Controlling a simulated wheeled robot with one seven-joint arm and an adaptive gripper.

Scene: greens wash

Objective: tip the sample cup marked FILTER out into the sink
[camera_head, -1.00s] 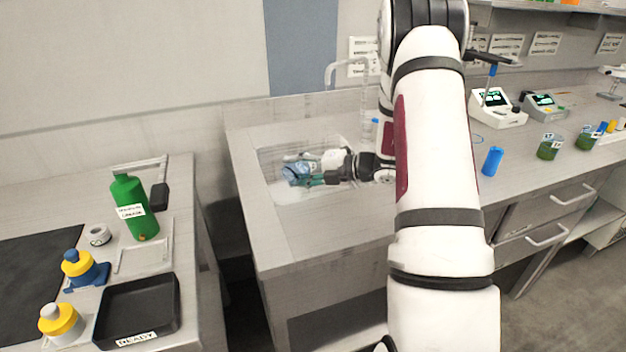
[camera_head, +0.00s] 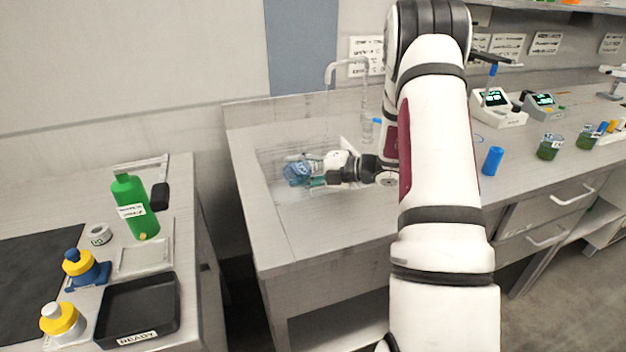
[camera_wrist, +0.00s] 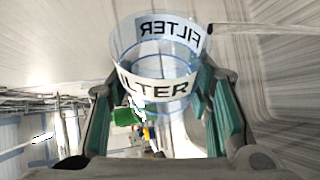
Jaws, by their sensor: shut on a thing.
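The clear sample cup (camera_wrist: 165,65) has a white band reading FILTER. My gripper (camera_wrist: 170,110) is shut on it, with a green-padded finger on each side. In the head view the cup (camera_head: 297,172) is tilted over, held within the outline of the sink (camera_head: 280,196), and my gripper (camera_head: 318,172) is to its right. The cup looks see-through in the wrist view, and I see no clear contents in it. Whether any liquid is left, and the cup's exact height above the basin, I cannot tell.
A faucet (camera_head: 330,75) stands behind the sink. A blue cylinder (camera_head: 492,161) and green-filled beakers (camera_head: 549,147) stand on the bench to the right. The left bench holds a green bottle (camera_head: 134,207) and a black tray marked READY (camera_head: 173,318). My arm hides part of the bench.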

